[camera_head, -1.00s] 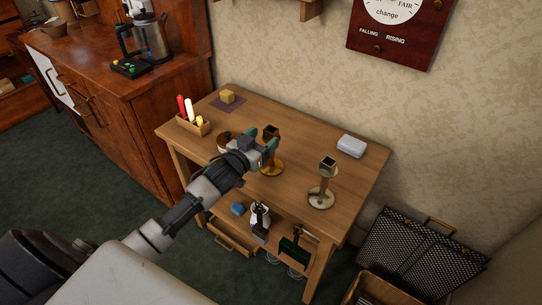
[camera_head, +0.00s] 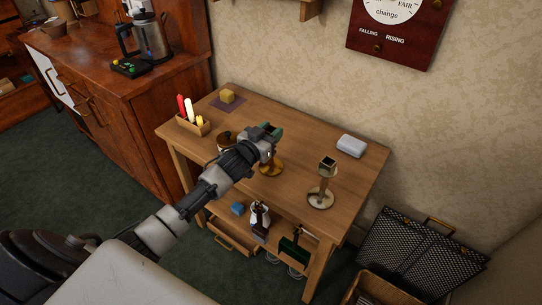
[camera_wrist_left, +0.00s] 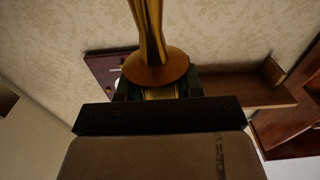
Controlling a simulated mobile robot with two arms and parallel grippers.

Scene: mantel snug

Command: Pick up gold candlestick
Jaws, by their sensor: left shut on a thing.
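The gold candlestick (camera_head: 271,169) stands on the wooden table, its round base low and its upper part hidden behind my left gripper (camera_head: 269,131). My left gripper is shut on it near its top. In the left wrist view a gold stem and round flange (camera_wrist_left: 155,72) rise from between the dark fingers. I cannot tell whether the base is clear of the tabletop. My right gripper is not in view.
A pale candlestick (camera_head: 321,194) stands to the right on the table (camera_head: 300,150). A white box (camera_head: 351,146) is at the back right. A caddy of candles (camera_head: 192,123) and a yellow block (camera_head: 227,96) on a dark mat are at the left.

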